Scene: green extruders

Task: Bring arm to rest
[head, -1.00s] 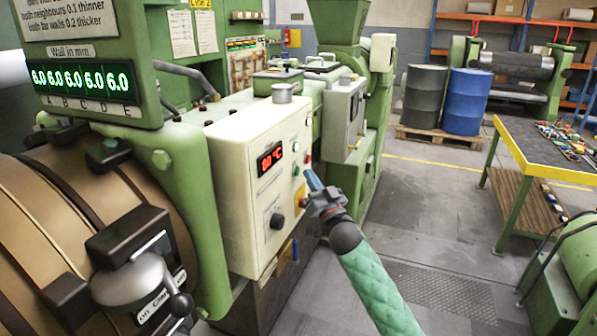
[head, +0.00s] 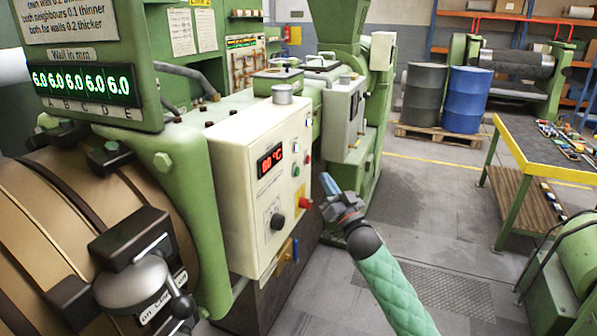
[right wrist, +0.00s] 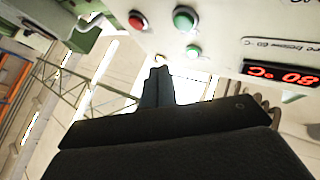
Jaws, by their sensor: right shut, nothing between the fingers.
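My right arm comes in from the lower right in the head view, in a green quilted sleeve. Its gripper (head: 328,185) is shut and empty, with blue-grey fingers, just right of the cream control box (head: 235,195) and apart from it. In the right wrist view the dark closed fingers (right wrist: 158,84) point up towards the box's panel, where a red button (right wrist: 138,20) and green buttons (right wrist: 185,18) show. The panel's red display (head: 270,160) reads 80 °C in the head view. My left gripper is not in view.
The green extruder (head: 190,215) with a brown drum fills the left. A tool table (head: 560,172) stands at the right. Grey and blue drums (head: 468,100) stand on a pallet. The floor between is free.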

